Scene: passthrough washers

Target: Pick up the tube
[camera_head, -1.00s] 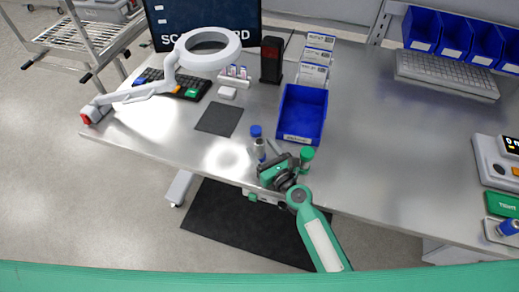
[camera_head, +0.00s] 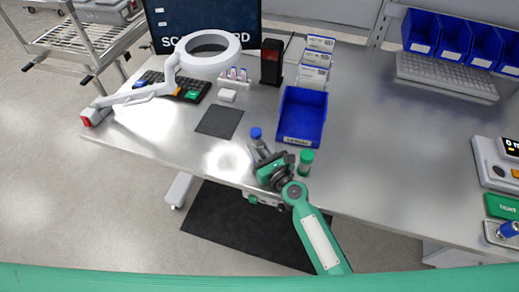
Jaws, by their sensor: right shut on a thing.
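A clear tube with a blue cap (camera_head: 256,134) is near the front edge of the steel bench, its body running down into the jaws of my right gripper (camera_head: 263,156). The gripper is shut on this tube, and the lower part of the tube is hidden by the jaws. The tube looks slightly tilted; I cannot tell whether its base touches the bench. A second tube with a green cap (camera_head: 306,157) stands just right of the gripper, apart from it. My left gripper is not in view.
A blue bin (camera_head: 303,116) stands behind the green-capped tube. A scanner stand (camera_head: 271,61) and small boxes (camera_head: 314,65) are at the back. The bench's right middle is clear.

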